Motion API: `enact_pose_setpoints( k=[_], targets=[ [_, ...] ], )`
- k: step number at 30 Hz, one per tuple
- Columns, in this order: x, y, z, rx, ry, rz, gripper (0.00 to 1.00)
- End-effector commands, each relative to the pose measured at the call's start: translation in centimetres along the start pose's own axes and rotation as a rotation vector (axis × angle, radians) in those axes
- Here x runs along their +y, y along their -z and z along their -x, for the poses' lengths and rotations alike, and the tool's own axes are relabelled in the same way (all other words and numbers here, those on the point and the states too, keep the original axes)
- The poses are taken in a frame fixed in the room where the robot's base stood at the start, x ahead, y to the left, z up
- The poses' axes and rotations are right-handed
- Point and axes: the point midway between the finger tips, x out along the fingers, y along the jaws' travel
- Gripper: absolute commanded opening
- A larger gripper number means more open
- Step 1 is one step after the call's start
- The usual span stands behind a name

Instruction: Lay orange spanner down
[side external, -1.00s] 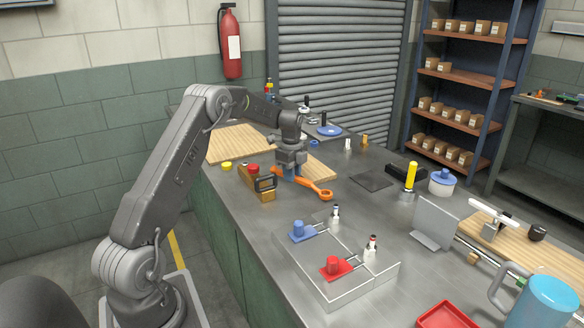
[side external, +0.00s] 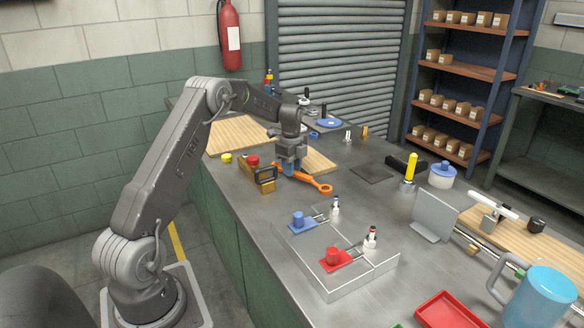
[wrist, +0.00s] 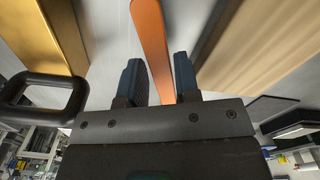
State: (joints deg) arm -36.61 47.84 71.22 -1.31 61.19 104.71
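The orange spanner (side external: 312,183) is low over the grey bench, its ring end toward the right front. It looks flat on the bench top, though a small gap below cannot be ruled out. My gripper (side external: 289,171) points down over the spanner's other end. In the wrist view, the spanner's handle (wrist: 152,40) runs between the two dark blue fingertips of my gripper (wrist: 157,72). The fingers stand apart, with a gap showing between the left finger and the handle. The handle is close to the right finger. The spanner's far end is hidden by the gripper.
A brass-coloured block with a black handle (side external: 266,183) stands close left of the gripper. A wooden board (side external: 320,162) lies just behind. A clear-walled tray (side external: 340,283) with blue and red parts is in front. Bare bench lies right of the spanner.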

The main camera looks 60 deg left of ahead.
Motion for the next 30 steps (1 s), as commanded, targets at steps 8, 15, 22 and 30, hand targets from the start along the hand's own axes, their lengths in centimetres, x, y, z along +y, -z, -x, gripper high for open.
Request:
enact_pose_setpoints(
  k=[8,15,22,30],
  targets=[
    [0.0,0.0,0.0,0.000,0.000,0.000,0.42],
    [0.0,0.0,0.0,0.000,0.000,0.000,0.60],
    [0.0,0.0,0.2,0.000,0.000,0.000,0.60],
    [-0.1,0.0,4.5,-0.001,0.005,0.000,0.60]
  ],
)
